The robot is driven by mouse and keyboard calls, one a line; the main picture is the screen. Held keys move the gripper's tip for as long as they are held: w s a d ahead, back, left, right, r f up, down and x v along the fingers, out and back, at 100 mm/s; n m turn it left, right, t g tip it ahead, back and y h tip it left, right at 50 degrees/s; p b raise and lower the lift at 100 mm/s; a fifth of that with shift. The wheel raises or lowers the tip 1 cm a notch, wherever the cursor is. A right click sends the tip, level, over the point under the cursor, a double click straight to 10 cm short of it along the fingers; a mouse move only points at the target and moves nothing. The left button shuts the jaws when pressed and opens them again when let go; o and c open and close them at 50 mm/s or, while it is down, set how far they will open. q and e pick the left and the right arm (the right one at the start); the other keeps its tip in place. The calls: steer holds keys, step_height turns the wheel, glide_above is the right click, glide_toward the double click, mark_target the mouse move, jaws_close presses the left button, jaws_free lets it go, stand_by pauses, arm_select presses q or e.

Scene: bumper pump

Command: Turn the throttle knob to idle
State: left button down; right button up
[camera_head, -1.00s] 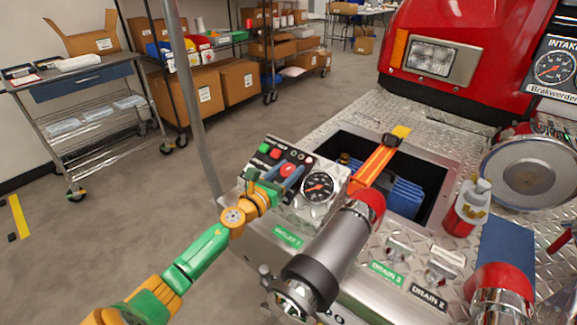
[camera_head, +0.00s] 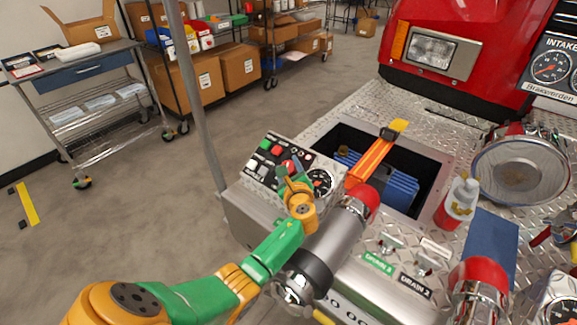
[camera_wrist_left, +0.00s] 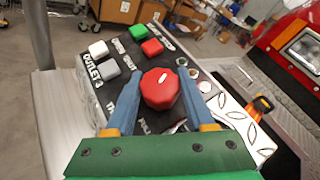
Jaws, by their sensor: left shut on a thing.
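The throttle knob is a red, many-sided knob (camera_wrist_left: 160,88) with a white mark on its top. It sits on a black control panel (camera_wrist_left: 118,62) with white lettering, which also shows in the head view (camera_head: 262,174). My left gripper (camera_wrist_left: 155,100) has its two blue fingers on either side of the knob, shut on it. In the head view my left gripper (camera_head: 289,180) reaches over the panel and partly hides the knob. The white mark points towards the far side of the panel. My right gripper is out of view.
Green, red, white and grey push buttons stand close beside the knob. A pressure gauge (camera_head: 320,183) is just right of my left gripper. A metal pipe with a red end (camera_head: 366,198) lies nearby. A grey post (camera_head: 197,100) rises left of the panel.

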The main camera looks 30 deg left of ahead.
arm_select(q)
steer(key=shift+n+g+y+b, duration=0.4)
steer(key=shift+n+g, duration=0.5)
steer(key=shift+n, duration=0.1)
steer(key=shift+f+n+g+b, duration=0.15)
steer(key=shift+n+g+b, duration=0.6)
steer(key=shift+n+g, duration=0.25)
steer(key=n+g+b, duration=0.4)
steer(key=b, duration=0.6)
steer(key=shift+f, duration=0.15)
steer(key=shift+s+r+g+b, duration=0.1)
steer(key=shift+r+g+b, duration=0.15)
steer(key=shift+b, duration=0.2)
steer(key=shift+c, duration=1.4)
jaws_free()
